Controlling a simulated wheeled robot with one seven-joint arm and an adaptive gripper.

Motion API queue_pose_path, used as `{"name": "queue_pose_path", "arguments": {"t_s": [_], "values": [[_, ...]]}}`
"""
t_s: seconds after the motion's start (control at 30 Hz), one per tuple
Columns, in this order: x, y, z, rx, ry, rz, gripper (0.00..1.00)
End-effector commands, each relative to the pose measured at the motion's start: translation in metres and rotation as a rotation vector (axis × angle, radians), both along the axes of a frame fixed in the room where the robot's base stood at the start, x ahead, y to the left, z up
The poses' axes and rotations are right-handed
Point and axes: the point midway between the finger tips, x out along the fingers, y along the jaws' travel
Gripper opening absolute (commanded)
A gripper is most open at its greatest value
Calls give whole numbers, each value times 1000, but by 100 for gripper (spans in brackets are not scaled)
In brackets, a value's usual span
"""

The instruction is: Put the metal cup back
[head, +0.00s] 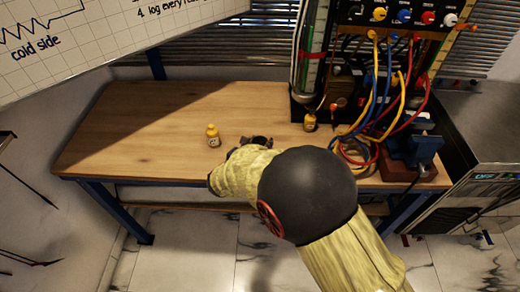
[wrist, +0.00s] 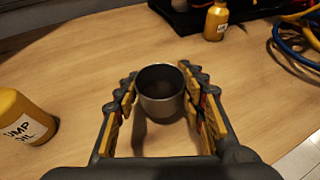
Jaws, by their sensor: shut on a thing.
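The metal cup (wrist: 160,96) is grey, open at the top and upright in the wrist view. It sits between the fingertips of my gripper (wrist: 159,80), which is shut on its sides. I cannot tell whether the cup's base touches the wooden table. In the head view my gripper (head: 257,141) is a small dark shape over the middle of the table (head: 140,130), beyond my sleeve-covered arm. The cup cannot be made out there.
A yellow bottle (head: 213,135) stands left of my gripper; it is also close at left in the wrist view (wrist: 22,120). Another yellow bottle (head: 310,122) stands at right by the rig (head: 400,15). Coloured hoses (head: 372,120) and a blue vise (head: 412,148) crowd the right. The table's left is clear.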

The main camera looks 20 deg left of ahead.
Motion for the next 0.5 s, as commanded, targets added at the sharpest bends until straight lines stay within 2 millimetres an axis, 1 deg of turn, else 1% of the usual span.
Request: {"name": "queue_pose_path", "arguments": {"t_s": [0.03,0.1,0.37,0.5], "values": [[-1,0,-14,-2,1,1,10],[0,0,-20,-1,1,0,10],[0,0,-18,0,0,0,10],[-1,0,-22,-1,0,0,10]]}}
